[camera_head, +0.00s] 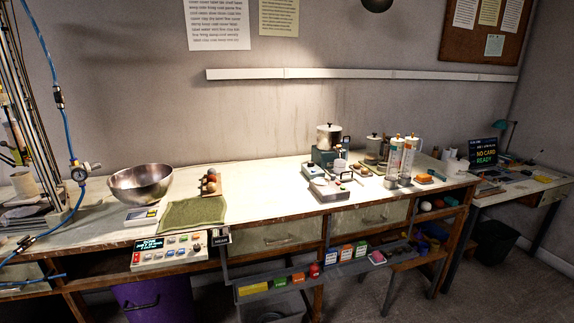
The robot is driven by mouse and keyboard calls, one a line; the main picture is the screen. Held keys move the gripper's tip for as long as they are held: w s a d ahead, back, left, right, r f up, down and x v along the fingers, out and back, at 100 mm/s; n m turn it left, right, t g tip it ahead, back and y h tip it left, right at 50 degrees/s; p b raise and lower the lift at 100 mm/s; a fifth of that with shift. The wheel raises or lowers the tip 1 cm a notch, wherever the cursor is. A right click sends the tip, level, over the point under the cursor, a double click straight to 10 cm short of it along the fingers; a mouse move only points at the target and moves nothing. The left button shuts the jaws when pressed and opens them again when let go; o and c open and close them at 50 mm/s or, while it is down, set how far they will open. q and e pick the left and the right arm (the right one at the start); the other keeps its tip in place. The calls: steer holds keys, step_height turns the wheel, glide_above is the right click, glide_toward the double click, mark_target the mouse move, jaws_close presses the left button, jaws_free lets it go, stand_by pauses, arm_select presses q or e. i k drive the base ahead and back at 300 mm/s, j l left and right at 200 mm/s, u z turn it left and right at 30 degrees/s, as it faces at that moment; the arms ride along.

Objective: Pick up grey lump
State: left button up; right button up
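A small cluster of rounded lumps (211,180) sits on a narrow brown board (213,194) on the long pale workbench (262,200), left of the middle. The lumps look brown, orange-brown and dark or greyish. They are too small for me to tell for sure which one is the grey lump. Neither of my grippers shows in the head view, and nothing is seen touching the lumps.
A metal bowl (140,184), a small scale (141,217) and an olive-green mat (192,216) lie near the lumps. A button panel (170,251) juts from the bench front. Pots and apparatus (329,184) stand further right. Bare bench lies between.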

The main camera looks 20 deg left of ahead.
mark_target(213, 171)
steer(key=k+l+u, duration=0.15)
steer(key=u, duration=1)
